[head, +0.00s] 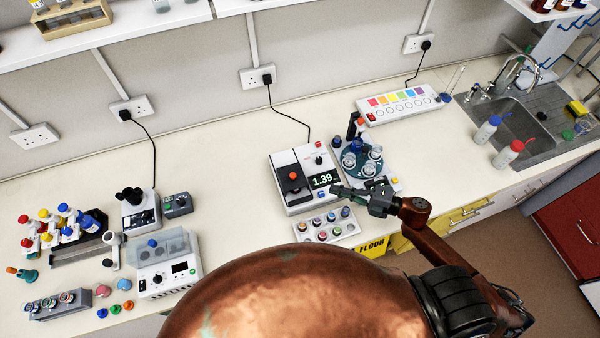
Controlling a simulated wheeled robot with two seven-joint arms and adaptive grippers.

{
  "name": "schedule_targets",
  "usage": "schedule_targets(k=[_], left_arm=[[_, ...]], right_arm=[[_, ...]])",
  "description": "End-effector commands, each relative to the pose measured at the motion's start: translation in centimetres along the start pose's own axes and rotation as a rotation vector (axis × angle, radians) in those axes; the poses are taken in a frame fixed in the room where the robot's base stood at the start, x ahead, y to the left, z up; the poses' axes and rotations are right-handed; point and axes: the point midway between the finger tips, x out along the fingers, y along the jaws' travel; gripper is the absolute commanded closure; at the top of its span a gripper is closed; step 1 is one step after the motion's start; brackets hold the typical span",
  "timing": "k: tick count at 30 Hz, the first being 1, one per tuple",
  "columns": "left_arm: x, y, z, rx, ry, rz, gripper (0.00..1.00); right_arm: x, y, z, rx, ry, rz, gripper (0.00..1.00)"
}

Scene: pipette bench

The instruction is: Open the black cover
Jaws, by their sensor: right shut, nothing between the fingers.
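The black cover (289,184) is a small dark panel with an orange-red knob, on the left part of a white device with a display reading 1.39 (323,180). It appears to lie flat on the device, though it is too small to be sure. My right gripper (337,190) reaches in from the right, to the right of the cover and over the device's front right edge. Its fingers are shut and hold nothing. It looks apart from the cover. My left gripper is not in view.
A round teal carousel with jars (361,162) stands just behind my right gripper. A white tray of small capped vials (327,225) lies in front of the device. A power cable (290,118) runs behind it.

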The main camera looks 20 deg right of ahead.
Motion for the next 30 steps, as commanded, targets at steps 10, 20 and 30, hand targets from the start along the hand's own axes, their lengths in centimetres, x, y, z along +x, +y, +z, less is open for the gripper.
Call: schedule_targets(k=[10, 20, 30], left_arm=[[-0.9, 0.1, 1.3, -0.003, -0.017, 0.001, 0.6], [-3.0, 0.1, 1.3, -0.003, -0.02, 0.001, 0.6], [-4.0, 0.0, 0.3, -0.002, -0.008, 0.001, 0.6]], right_arm=[[1.6, -0.8, -1.6, -0.032, 0.084, -0.03, 1.0], [8.4, -0.8, -2.1, -0.031, 0.083, -0.028, 1.0], [12.1, -1.1, 0.1, -0.03, 0.083, -0.031, 1.0]])
